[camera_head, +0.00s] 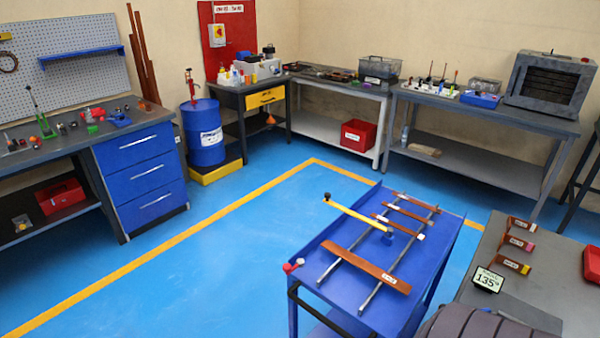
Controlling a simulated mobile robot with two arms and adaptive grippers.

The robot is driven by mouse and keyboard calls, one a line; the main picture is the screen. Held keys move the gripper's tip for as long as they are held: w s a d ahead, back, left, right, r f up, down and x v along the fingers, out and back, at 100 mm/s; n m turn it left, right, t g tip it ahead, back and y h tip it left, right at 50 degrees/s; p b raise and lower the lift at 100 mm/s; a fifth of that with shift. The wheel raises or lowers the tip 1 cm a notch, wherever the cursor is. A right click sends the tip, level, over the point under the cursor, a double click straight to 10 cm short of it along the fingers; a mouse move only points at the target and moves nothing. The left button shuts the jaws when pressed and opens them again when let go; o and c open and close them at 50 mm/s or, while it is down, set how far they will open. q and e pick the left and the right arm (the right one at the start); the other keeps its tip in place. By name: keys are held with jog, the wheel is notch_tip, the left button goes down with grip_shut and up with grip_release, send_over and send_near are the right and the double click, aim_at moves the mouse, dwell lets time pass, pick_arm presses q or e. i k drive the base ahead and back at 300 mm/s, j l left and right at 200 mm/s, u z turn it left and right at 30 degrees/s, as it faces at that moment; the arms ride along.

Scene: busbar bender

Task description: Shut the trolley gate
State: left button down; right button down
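A blue trolley (328,247) stands right of centre on the blue floor. Two metal rails run lengthwise on its top, with several copper bars lying across them; the nearest is the long bar (365,268). A yellow arm (355,215), which looks like the gate, runs diagonally above the trolley top. Neither of my grippers is in view.
A grey table (562,290) with labelled copper pieces and a display reading 135 (487,280) stands close at the trolley's right. Benches line the walls. The floor left of the trolley is clear.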

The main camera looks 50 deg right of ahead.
aim_at(389, 230)
jog(key=i+z, duration=0.45)
jog(key=i+j+z, duration=0.15)
jog(key=i+z, duration=0.25)
jog(key=i+j+z, duration=0.25)
jog(key=z, duration=0.2)
